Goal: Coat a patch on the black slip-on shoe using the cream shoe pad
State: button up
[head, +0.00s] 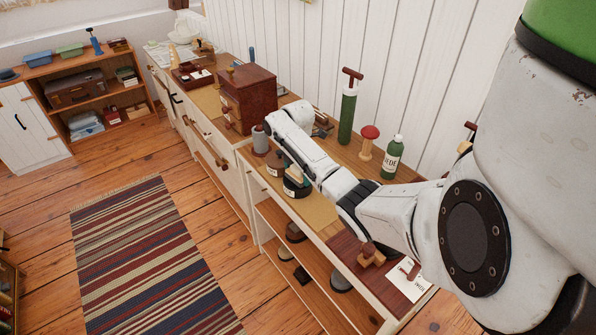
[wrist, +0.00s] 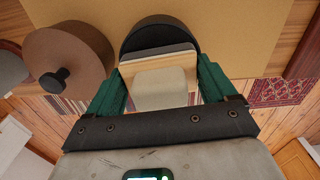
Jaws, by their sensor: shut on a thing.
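My gripper (wrist: 152,80) has its green fingers shut on the cream shoe pad (wrist: 160,90). The pad has a cream block, a thin wooden plate and a dark grey layer at its far side. In the head view my gripper (head: 294,175) is low over the bench. A round black thing (wrist: 158,27) lies right beyond the pad; in the head view it looks like a labelled black tin (head: 297,190). I cannot tell whether the pad touches it. I cannot make out the black slip-on shoe for certain.
A brown tin with a dark knob (wrist: 70,62) stands left of the pad. A green bottle (head: 392,157), a red-topped wooden stand (head: 368,142) and a green cylinder (head: 347,115) stand behind my arm. A wooden brush (head: 371,255) lies nearer on a dark red mat.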

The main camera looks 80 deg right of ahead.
dwell(0.4)
jog(key=shift+r+p, duration=3)
jog(key=shift+r, duration=0.5)
jog(key=w+a+f+m+b, duration=0.1)
jog(key=w+a+f+m, duration=0.1)
jog(key=w+a, duration=0.45)
jog(key=w+a+f+m+b, duration=0.1)
jog(key=w+a+f, duration=0.15)
jog(key=a, duration=0.65)
jog(key=w+a+f+m+b, duration=0.1)
jog(key=w+a+f+m, duration=0.1)
jog(key=w+a, duration=0.5)
jog(key=s+a+f+m+b, duration=0.1)
jog(key=a+f+m, duration=0.1)
jog(key=a, duration=1.2)
jog(key=a+f+m+b, duration=0.1)
jog(key=a+m, duration=0.3)
jog(key=a, duration=1)
jog(key=shift+s+a+f+b, duration=0.2)
jog(key=shift+s+f+b, duration=0.15)
jog(key=shift+f, duration=0.3)
